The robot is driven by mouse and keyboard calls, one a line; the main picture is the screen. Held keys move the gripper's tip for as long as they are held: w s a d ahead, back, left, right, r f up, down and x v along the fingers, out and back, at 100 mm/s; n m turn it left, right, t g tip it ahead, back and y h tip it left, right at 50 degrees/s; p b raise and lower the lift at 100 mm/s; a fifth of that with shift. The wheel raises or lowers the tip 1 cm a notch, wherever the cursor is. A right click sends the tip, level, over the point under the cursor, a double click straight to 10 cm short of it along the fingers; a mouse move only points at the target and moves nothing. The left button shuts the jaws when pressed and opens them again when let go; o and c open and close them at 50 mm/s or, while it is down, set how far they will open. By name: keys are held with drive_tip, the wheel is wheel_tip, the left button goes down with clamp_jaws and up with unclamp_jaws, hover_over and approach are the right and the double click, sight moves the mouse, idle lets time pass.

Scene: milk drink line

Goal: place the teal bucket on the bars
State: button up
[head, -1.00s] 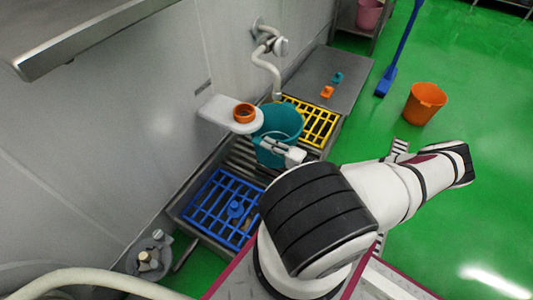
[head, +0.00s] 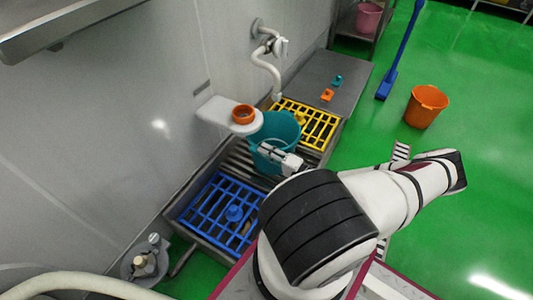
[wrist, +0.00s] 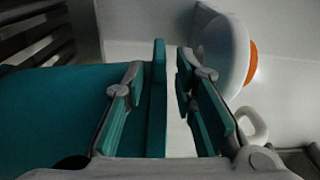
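The teal bucket (head: 284,126) appears upright on the grey bars (head: 238,160) between the yellow and blue grates; its base is partly hidden by my gripper. My gripper (head: 272,151) is at the bucket's near side. In the wrist view, the bucket (wrist: 50,110) fills the left. Its wall stands between my two teal-padded fingers (wrist: 168,90), close to the left finger. A clear gap shows between the wall and the right finger, so my gripper is open around the wall.
A white wall bracket with an orange ring (head: 243,114) is close behind the bucket. A yellow grate (head: 318,130) and blue grate (head: 195,213) flank the bars. A pipe (head: 268,72) comes from the wall. An orange bucket (head: 426,106) stands on the green floor.

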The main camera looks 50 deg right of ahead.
drive_tip(key=shift+r, duration=0.15)
drive_tip(key=s+p, duration=0.2)
drive_tip(key=s, duration=1)
drive_tip(key=shift+d+p, duration=0.35)
drive_tip(key=shift+p, duration=0.05)
